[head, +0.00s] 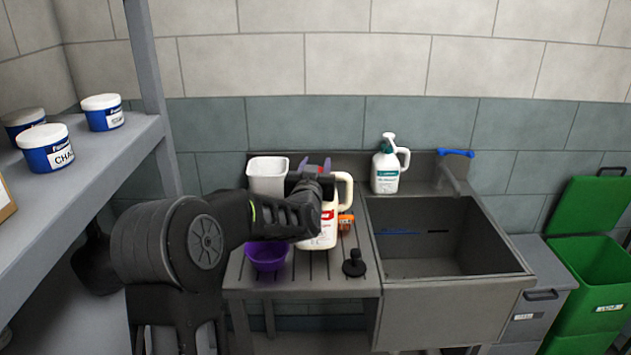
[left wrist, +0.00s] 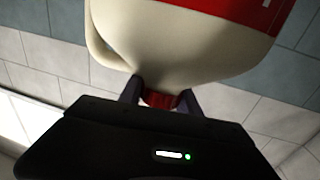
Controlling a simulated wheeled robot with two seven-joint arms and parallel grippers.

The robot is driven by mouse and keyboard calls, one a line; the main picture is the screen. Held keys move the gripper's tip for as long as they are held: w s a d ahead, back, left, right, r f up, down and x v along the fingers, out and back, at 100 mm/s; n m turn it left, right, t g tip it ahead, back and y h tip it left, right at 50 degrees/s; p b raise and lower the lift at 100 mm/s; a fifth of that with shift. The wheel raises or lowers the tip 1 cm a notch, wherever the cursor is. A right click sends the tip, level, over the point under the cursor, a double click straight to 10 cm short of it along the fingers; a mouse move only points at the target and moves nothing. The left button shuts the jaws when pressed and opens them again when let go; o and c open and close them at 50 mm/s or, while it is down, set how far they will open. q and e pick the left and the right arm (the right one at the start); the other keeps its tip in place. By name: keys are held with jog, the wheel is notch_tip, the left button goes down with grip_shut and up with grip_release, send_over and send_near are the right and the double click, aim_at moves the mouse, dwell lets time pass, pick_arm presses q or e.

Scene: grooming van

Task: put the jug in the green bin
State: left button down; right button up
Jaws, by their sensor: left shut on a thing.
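The jug (head: 322,234) is cream with a red label, a side handle and a red cap. It is upright over the sink's drainboard; whether its base touches is unclear. My left gripper (head: 313,166) is shut on its cap at the top, and my arm hides part of the jug. In the left wrist view the fingers (left wrist: 161,98) close around the red cap, with the jug's cream body (left wrist: 180,45) beyond. The green bin (head: 583,312) stands at the far right with its lid (head: 588,205) raised and its top open. My right gripper is not in view.
The sink basin (head: 440,238) lies between the jug and the green bin, with a grey bin (head: 536,302) beside it. A purple bowl (head: 266,258), white container (head: 267,178), orange item (head: 346,221), black stopper (head: 354,265) and white pump bottle (head: 387,172) stand around the jug.

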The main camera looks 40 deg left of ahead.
pick_arm(q)
jog(key=shift+r, duration=0.1)
notch_tip(320, 180, down, 4)
jog(key=shift+r+p, duration=0.25)
jog(key=shift+p, duration=0.05)
jog(key=shift+f, duration=0.15)
jog(key=shift+f, duration=0.2)
jog(key=c, duration=0.9)
grip_release()
jog(key=shift+o, duration=0.2)
jog(key=shift+r, duration=0.15)
